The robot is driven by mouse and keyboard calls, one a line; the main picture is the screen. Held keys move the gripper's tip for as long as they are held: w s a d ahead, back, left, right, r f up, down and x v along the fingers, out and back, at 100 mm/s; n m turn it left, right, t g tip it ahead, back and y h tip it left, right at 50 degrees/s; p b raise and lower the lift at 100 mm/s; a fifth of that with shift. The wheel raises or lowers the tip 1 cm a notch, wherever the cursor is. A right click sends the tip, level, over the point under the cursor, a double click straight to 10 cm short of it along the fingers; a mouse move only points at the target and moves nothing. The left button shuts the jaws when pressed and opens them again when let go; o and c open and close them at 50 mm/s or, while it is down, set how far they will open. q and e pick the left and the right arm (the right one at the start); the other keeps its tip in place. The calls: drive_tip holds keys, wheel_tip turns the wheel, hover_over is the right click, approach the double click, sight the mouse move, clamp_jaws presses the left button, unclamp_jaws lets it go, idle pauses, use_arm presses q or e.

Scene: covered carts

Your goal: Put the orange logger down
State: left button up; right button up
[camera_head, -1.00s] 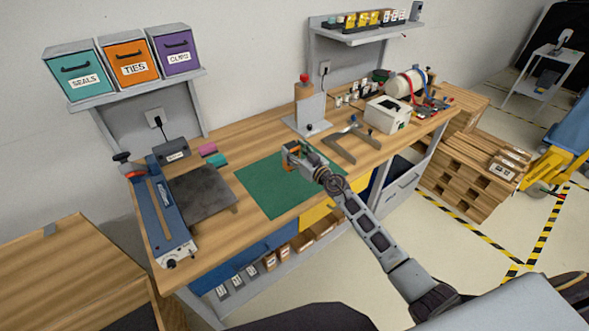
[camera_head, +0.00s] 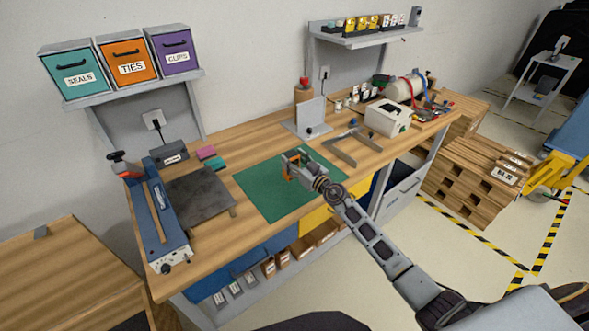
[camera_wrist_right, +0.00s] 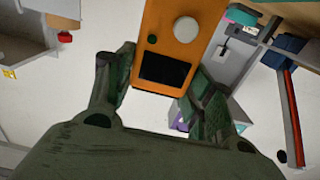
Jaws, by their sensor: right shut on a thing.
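The orange logger (camera_head: 291,169) is in my right gripper (camera_head: 297,162), over the green mat (camera_head: 262,193) on the wooden workbench. In the right wrist view the logger (camera_wrist_right: 172,35) shows a dark screen, a pale round knob and a small green button. The two fingers of the right gripper (camera_wrist_right: 162,88) are on either side of its lower end. I cannot tell whether the logger touches the mat; its underside is hidden. My left gripper is not in view.
A blue tool (camera_head: 168,225) and a dark plate (camera_head: 200,195) lie left of the mat. A grey angled frame (camera_head: 352,150), an upright grey plate (camera_head: 311,113) and a white box (camera_head: 388,118) stand behind and to the right. The mat's left and front parts are clear.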

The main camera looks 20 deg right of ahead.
drive_tip(key=shift+f, duration=0.15)
drive_tip(key=shift+f+b, duration=1.75)
drive_tip(key=shift+b, duration=0.1)
drive_tip(key=shift+f, duration=0.15)
drive_tip(key=o, duration=1.1)
drive_tip(key=shift+p+v, duration=0.4)
drive_tip(key=shift+v, duration=2.5)
drive_tip(key=v, duration=0.6)
drive_tip(key=shift+s, duration=0.1)
